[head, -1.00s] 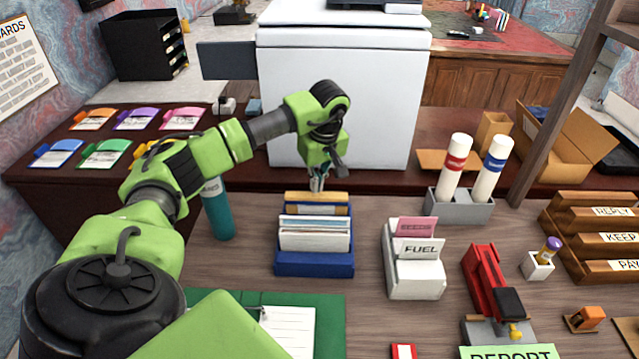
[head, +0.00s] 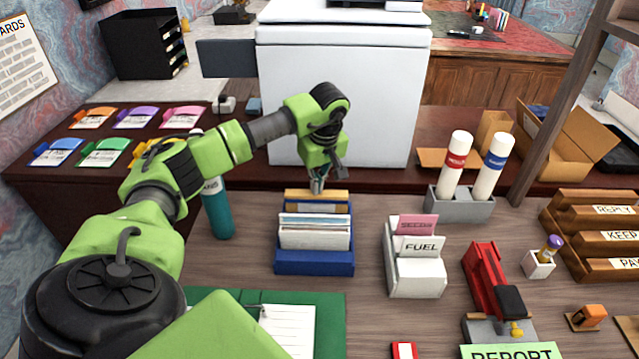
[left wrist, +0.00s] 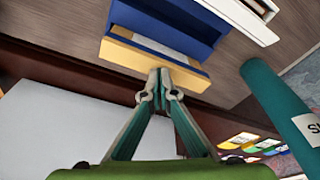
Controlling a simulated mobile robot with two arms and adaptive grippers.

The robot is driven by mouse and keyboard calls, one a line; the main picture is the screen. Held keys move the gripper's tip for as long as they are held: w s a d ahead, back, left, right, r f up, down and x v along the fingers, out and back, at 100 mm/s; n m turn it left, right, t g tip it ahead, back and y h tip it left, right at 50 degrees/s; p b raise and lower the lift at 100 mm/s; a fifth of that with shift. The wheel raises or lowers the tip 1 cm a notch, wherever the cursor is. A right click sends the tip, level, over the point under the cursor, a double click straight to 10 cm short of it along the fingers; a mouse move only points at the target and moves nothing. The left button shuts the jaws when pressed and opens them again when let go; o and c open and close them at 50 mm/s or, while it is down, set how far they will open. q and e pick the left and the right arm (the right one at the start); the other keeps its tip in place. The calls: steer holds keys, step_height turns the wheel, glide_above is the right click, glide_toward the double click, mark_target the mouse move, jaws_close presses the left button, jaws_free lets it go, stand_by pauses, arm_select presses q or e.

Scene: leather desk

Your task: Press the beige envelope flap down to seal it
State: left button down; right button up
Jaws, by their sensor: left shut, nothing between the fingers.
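A beige, flat piece (head: 336,195) stands at the back of a blue desk holder (head: 316,264), behind white envelopes or papers (head: 314,238). It looks like the beige envelope, but I cannot make out its flap clearly. In the left wrist view the beige piece (left wrist: 125,57) runs along the edge of the blue holder (left wrist: 135,22). My left gripper (head: 317,188) points down at the beige piece's top edge; its closed fingertips (left wrist: 162,75) are empty and appear at or touching that edge. The fingers hide part of the edge. My right gripper is out of view.
A teal bottle (head: 216,212) stands left of the holder. A white card box marked FUEL (head: 416,278), a red stapler (head: 484,274) and a grey stand with two tubes (head: 460,207) are to the right. A white machine (head: 385,110) stands behind.

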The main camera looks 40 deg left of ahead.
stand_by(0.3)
arm_select(q)
steer(key=shift+w+a+p+v, duration=0.1)
steer(key=shift+a+p+v, duration=0.1)
steer(key=shift+p+v, duration=0.85)
steer(key=shift+w+a+p+v, duration=0.1)
steer(key=shift+a+p+v, duration=0.15)
steer(key=shift+p+v, duration=0.8)
steer(key=shift+w+a+p+v, duration=0.1)
steer(key=shift+a+p+v, duration=0.1)
steer(key=shift+p+v, duration=0.85)
steer(key=shift+s+r+b, duration=0.1)
steer(key=shift+r+b, duration=0.3)
steer(key=shift+f, duration=0.1)
